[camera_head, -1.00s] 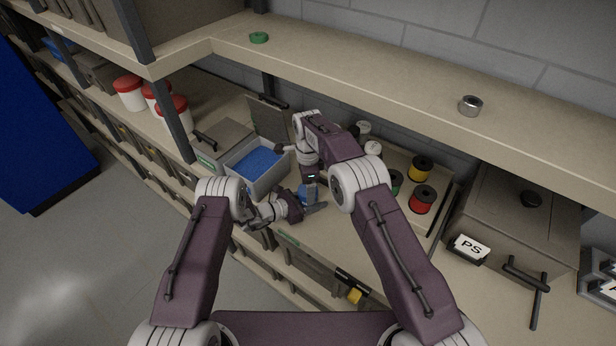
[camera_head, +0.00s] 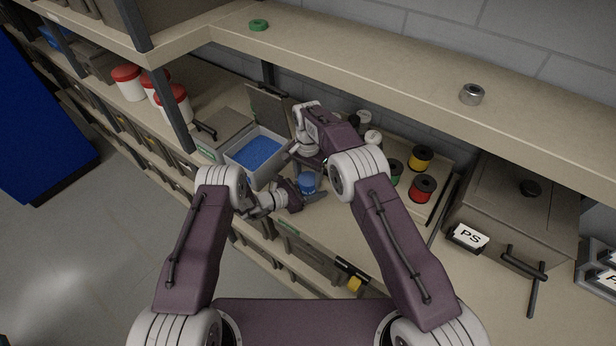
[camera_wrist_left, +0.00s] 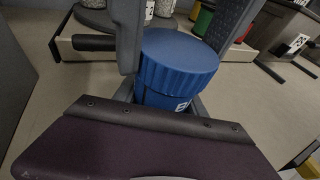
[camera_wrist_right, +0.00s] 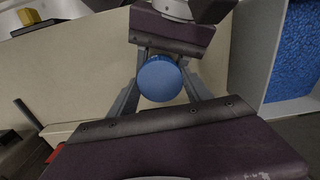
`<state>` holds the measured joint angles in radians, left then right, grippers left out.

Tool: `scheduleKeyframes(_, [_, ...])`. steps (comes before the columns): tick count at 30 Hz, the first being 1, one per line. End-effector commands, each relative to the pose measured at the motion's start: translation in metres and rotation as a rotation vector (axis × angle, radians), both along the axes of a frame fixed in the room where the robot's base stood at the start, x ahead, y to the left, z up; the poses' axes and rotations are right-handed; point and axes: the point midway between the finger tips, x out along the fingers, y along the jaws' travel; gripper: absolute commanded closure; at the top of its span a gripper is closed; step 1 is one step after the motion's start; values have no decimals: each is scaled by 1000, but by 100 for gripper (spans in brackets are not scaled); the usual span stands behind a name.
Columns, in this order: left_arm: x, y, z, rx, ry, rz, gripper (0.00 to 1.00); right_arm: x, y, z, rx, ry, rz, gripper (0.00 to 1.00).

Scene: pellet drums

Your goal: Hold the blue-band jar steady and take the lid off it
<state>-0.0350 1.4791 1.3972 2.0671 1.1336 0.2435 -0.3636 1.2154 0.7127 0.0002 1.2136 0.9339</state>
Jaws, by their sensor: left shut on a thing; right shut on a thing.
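The blue-band jar (camera_wrist_left: 165,98) stands on the shelf top, low between my left gripper's fingers, with a small white mark on its side. Its ribbed blue lid (camera_wrist_left: 175,55) sits on top and looks seated and level. The lid also shows in the head view (camera_head: 307,180) and as a round disc in the right wrist view (camera_wrist_right: 160,79). My left gripper (camera_head: 310,194) is shut on the jar from the side. My right gripper (camera_wrist_left: 182,38) comes from above, its fingers shut on the lid's two sides. Whether a gap exists under the lid cannot be told.
An open bin (camera_head: 258,160) of blue pellets stands left of the jar. Several spools, including a red one (camera_head: 423,188), stand on a tray to the right. A closed PS box (camera_head: 505,215) is farther right. The upper shelf (camera_head: 370,65) overhangs behind.

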Motion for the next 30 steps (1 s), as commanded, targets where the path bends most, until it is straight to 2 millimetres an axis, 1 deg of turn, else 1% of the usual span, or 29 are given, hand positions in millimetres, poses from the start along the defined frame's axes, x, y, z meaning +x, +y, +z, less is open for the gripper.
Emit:
scheduleKeyframes(1, [0,0,0,-1,-1,0,100,0,0,0,0,0,147,91])
scheduleKeyframes(3, [0,0,0,-1,-1,0,100,0,0,0,0,0,385,91])
scheduleKeyframes(5, [0,0,0,0,0,0,100,0,0,1,0,-1,591,91])
scheduleKeyframes(6, [0,0,0,-1,-1,0,100,0,0,1,0,-1,727,91])
scheduleKeyframes(11, [0,0,0,-1,-1,0,100,1,0,1,-1,-1,1276,91])
scheduleKeyframes(12, [0,0,0,0,0,0,100,1,0,1,0,-1,1412,91])
scheduleKeyframes(14, [0,0,0,0,0,0,100,1,0,1,0,-1,1614,91])
scheduleKeyframes(15, [0,0,0,-1,-1,0,100,1,0,1,0,-1,1742,91])
scheduleKeyframes(18, [0,0,0,0,0,0,100,1,0,2,-1,0,2016,91])
scheduleKeyframes(21, [0,0,0,0,0,0,100,1,0,2,-1,0,2206,91])
scheduleKeyframes(23, [0,0,0,0,0,0,100,1,0,2,-1,0,2277,91])
scheduleKeyframes(24, [0,0,0,0,0,0,100,1,0,2,-1,0,2299,91])
scheduleKeyframes(30, [0,0,0,0,0,0,100,1,0,2,-2,-1,2296,91])
